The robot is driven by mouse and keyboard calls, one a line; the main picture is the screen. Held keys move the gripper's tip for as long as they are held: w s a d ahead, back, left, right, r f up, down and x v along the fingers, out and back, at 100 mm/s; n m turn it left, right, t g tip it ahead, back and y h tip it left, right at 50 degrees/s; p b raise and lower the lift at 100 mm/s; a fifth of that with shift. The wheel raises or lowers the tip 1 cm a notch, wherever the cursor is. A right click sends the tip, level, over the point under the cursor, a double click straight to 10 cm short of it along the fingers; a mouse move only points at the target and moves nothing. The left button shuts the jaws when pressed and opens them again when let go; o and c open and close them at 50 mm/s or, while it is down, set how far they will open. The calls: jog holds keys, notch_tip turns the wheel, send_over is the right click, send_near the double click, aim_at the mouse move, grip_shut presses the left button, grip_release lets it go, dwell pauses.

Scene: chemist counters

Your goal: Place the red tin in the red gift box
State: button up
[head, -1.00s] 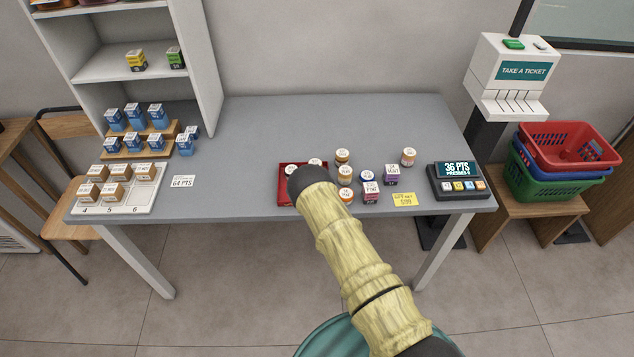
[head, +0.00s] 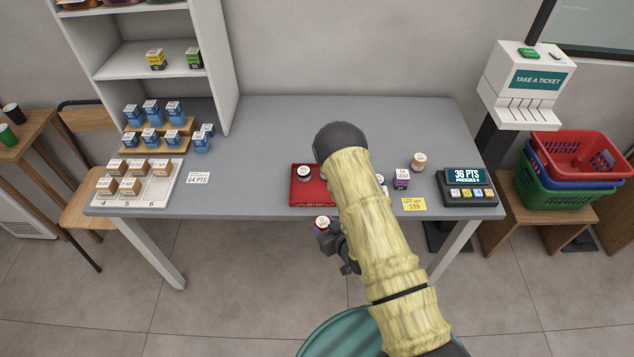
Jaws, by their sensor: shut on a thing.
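The red gift box (head: 314,198) lies at the front of the grey counter, left of my arm. A white-topped tin (head: 304,172) sits in it toward its back; the right part of the box is hidden by my arm. My gripper (head: 325,231) is in front of the counter's front edge, just below the box in the picture. It is shut on a white-topped tin with a red side (head: 322,222), which looks like the red tin. Its label is too small to read, and my forearm hides part of the gripper.
An orange-sided tin (head: 418,160) and a purple box (head: 402,181) stand right of my arm, which hides other goods. The counter's left middle is clear behind a price card (head: 198,178).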

jog(key=shift+n+y, duration=0.4)
jog(key=w+a+r+b, duration=0.1)
jog(key=w+b, duration=0.1)
jog(key=w+a+r+b, duration=0.1)
jog(key=w, duration=0.1)
jog(key=w+a+r+b, duration=0.2)
jog(key=shift+w+a+r+b, duration=0.1)
jog(key=shift+w+b, duration=0.2)
jog(key=w+a+r+b, duration=0.2)
jog(key=w+r+b, duration=0.3)
jog(key=r, duration=0.2)
jog(key=shift+r+m+h, duration=0.2)
jog(key=shift+m+h, duration=0.1)
send_over(306, 198)
jog(key=shift+a+f, duration=0.1)
jog(key=shift+f, duration=2.85)
notch_tip(306, 198, down, 4)
jog(key=shift+f, duration=0.1)
